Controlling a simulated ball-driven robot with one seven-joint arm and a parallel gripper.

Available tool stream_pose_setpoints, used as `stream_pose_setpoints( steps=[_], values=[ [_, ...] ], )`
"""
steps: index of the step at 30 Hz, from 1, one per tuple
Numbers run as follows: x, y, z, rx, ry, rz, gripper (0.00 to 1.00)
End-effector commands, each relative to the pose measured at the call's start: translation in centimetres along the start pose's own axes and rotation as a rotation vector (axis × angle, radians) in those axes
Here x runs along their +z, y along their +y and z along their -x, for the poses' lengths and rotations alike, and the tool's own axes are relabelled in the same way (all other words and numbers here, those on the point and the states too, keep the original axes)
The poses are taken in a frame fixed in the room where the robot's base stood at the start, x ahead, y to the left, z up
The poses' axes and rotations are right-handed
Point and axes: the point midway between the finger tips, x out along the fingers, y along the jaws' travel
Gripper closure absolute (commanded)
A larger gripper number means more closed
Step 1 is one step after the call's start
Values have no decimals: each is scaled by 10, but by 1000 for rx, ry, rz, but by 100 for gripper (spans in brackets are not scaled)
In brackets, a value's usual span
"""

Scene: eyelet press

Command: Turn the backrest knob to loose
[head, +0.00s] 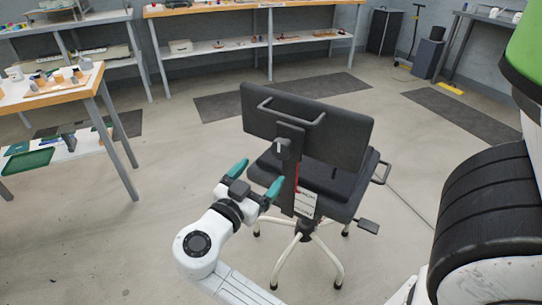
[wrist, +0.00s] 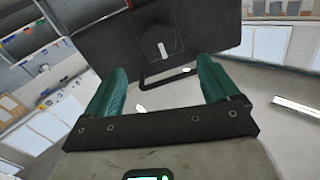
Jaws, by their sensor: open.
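The office chair (head: 320,150) stands with the back of its dark backrest (head: 335,133) facing me. The backrest knob (head: 281,146) is on the chair's rear post, below the backrest's handle loop, with a pale pointer on it. In the wrist view the knob (wrist: 153,38) is a dark round part with a pale bar, beyond my fingertips. My gripper (head: 264,171) has two teal fingers. It is open and empty, below and slightly left of the knob in the head view, apart from it. I cannot read any marking at the knob.
A dark handle loop (wrist: 168,78) shows between the fingers in the wrist view. A red-and-white label (head: 305,203) and a side lever (head: 367,226) are low on the chair. A workbench (head: 60,95) stands at left. The floor around the chair is clear.

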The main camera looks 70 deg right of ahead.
Motion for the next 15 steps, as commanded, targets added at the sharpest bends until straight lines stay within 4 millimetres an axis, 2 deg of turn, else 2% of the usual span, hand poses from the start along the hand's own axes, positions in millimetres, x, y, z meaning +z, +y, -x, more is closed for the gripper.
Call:
stream_pose_setpoints(
  steps=[9,15],
  values=[
    [-1,1,-55,6,-1,3,12],
    [0,1,-85,3,-2,2,12]
  ],
)
